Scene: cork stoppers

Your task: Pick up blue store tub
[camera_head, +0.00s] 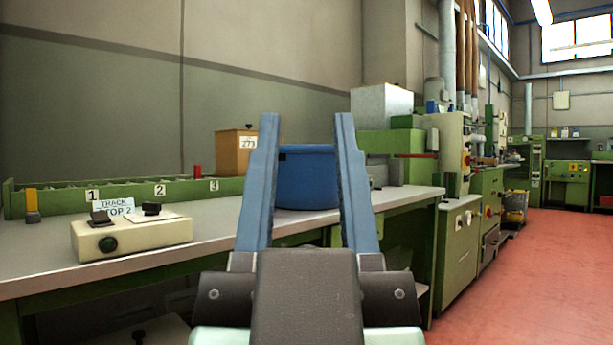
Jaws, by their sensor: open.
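The blue store tub (307,178) stands upright on the grey bench top, near its right part. It is a round, plain blue tub with a slightly darker rim. My gripper (307,130) is in the middle of the view with its two long blue fingers spread. In the picture the tub shows between the fingers, which cover its left and right edges. I cannot tell from this one view how far the fingertips reach along the tub or whether they touch it. The gripper is open.
The bench (230,227) carries a control box (135,238) with switches at left and a brown box (232,152) behind the tub's left. A green ledge (60,205) runs along the back. Green machines stand at right, beside open red floor (540,270).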

